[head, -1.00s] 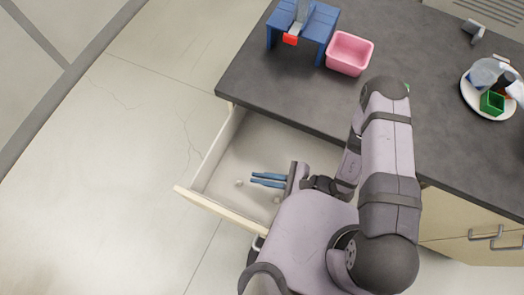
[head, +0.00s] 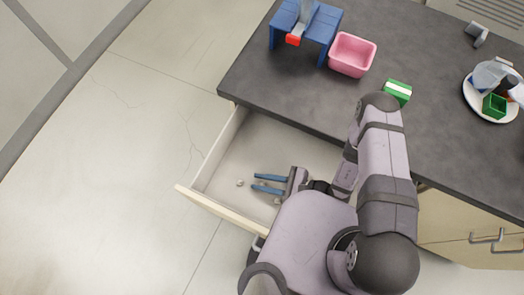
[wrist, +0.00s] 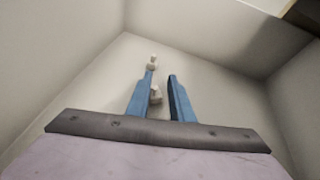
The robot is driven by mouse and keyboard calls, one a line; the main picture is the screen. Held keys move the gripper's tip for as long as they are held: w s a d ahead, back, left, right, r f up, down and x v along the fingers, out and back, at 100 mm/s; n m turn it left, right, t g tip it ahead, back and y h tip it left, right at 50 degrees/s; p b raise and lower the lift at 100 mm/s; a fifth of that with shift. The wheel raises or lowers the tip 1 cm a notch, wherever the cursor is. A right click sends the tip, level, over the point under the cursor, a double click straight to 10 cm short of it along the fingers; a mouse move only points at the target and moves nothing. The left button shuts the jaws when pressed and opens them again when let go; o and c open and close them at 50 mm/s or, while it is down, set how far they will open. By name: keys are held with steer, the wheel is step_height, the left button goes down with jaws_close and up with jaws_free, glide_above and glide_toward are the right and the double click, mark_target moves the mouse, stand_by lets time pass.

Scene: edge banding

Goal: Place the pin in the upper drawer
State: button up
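The upper drawer (head: 212,207) is pulled open below the worktop. My gripper (head: 254,182) is inside its outline, with two blue fingers pointing left. The fingers are apart, with a clear gap between them; the wrist view also shows the open fingers (wrist: 161,74). Small pale pin-like pieces are in the drawer: one (head: 240,183) left of the fingertips, and one (head: 277,200) beside the lower finger. In the wrist view one pale piece (wrist: 153,62) is just beyond the left fingertip and another (wrist: 155,95) shows between the fingers. I cannot tell which is the task's pin.
The dark worktop (head: 300,100) overhangs the drawer's back. On it are a blue stand (head: 318,22), a pink bin (head: 352,55), a green-and-white box (head: 397,92) and a plate (head: 468,97) with several items. The left part of the drawer is free.

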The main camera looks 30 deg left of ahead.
steer(key=shift+d, duration=0.2)
stand_by(0.4)
steer(key=shift+w+d+r, duration=0.15)
steer(key=shift+w+d, duration=0.05)
steer(key=shift+d, duration=0.3)
steer(key=shift+b+v, duration=0.8)
steer(key=shift+v, duration=4.5)
steer(key=shift+r, duration=0.1)
steer(key=w+d+r+n+h, duration=0.2)
steer(key=d+r+n+h, duration=0.2)
steer(key=r, duration=0.3)
steer(key=w+d+r+n+t+h, duration=0.1)
steer(key=w+d+r+n+h, duration=0.1)
steer(key=d+r+n+h, duration=0.2)
steer(key=w+d+r+n+h, duration=0.2)
steer(key=d+r+n+h, duration=0.3)
steer(key=r, duration=0.5)
steer(key=shift+w+d+r+n+t, duration=0.1)
steer(key=shift+d+n+t, duration=0.1)
steer(key=shift+d+n, duration=0.45)
steer(key=shift+w+d+n+t, duration=0.2)
steer(key=shift+d+n, duration=0.15)
steer(key=shift+d, duration=0.65)
